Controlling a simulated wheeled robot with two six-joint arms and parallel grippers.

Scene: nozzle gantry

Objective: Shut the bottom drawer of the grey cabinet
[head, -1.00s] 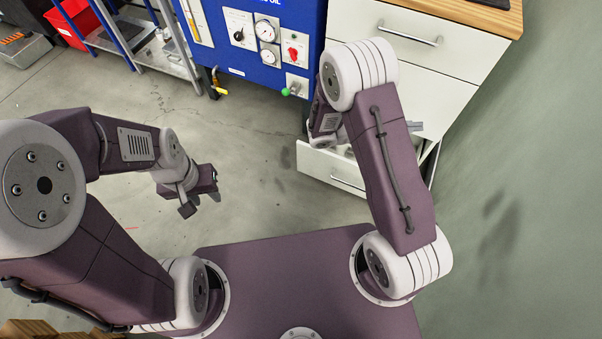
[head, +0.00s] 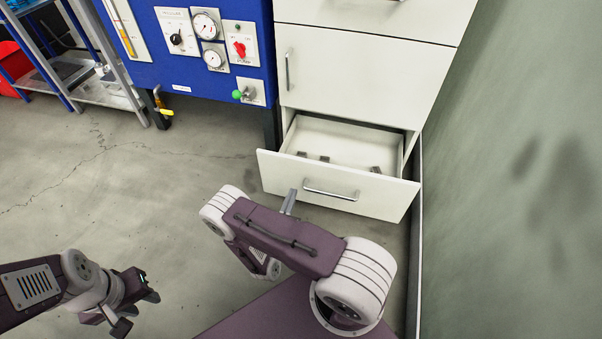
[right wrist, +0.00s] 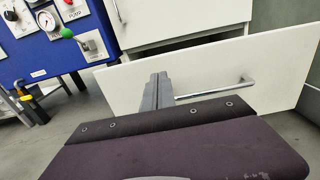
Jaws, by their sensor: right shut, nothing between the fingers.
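The bottom drawer (head: 240,166) of the off-white cabinet (head: 345,77) stands pulled out, with a few small dark pieces inside. Its front carries a silver bar handle (head: 331,191). The drawer front (right wrist: 225,75) and the handle (right wrist: 222,90) also show in the right wrist view. My right gripper (head: 291,193) is shut and empty, in front of the drawer front, left of the handle's middle. In the right wrist view its fingertips (right wrist: 160,79) overlap the panel; I cannot tell whether they touch it. My left gripper (head: 137,312) is open and empty, low at the left, away from the cabinet.
A blue machine (head: 200,60) with gauges and a green-knobbed valve stands left of the cabinet. A green-grey wall (head: 510,170) runs close along the right. A metal shelf rack (head: 95,90) is at the far left. The floor (head: 100,190) ahead is clear.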

